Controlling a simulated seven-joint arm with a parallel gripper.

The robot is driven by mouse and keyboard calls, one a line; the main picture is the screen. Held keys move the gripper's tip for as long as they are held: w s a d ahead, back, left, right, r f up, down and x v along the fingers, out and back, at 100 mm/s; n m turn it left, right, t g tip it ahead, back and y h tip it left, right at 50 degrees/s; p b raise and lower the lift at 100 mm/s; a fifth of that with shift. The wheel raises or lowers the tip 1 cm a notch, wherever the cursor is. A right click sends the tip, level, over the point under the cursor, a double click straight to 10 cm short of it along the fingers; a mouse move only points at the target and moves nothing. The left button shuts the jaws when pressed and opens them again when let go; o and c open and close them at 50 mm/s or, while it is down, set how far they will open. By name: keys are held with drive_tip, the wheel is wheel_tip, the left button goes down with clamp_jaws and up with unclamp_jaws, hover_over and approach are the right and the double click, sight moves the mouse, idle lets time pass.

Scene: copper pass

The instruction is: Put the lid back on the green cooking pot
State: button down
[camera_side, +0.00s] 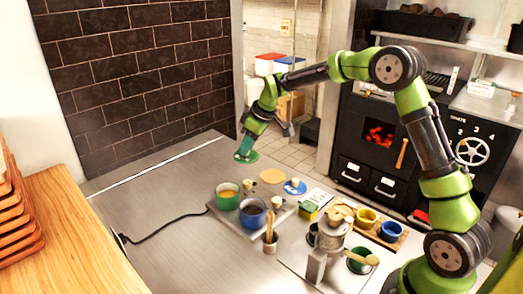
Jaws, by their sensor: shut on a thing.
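The green cooking pot (228,203) stands without a lid on a grey hob plate, with yellow-orange contents showing. A round green lid (249,158) is at my gripper (243,151), beyond the pot and slightly to its right in the picture. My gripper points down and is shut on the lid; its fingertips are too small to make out. I cannot tell whether the lid touches the counter or hangs just above it.
A blue pot (252,220) stands close beside the green one. A tan disc (272,176) and a blue lid (294,187) lie behind them. A utensil holder (270,246) stands in front. The counter's left side (150,215) is clear except for a black cable.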

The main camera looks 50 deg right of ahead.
drive_tip(key=s+a+r+n+y, duration=0.1)
drive_tip(key=s+a+r+n, duration=0.15)
drive_tip(key=a, duration=0.75)
drive_tip(key=shift+n+g, duration=0.4)
drive_tip(key=shift+n, duration=0.05)
drive_tip(key=shift+w+d+f, duration=0.1)
drive_tip(key=shift+w+f, duration=0.05)
drive_tip(key=shift+f, duration=3.55)
drive_tip(key=shift+f, duration=0.15)
drive_tip(key=shift+c, duration=2.1)
unclamp_jaws()
wheel_tip(320, 180, up, 7)
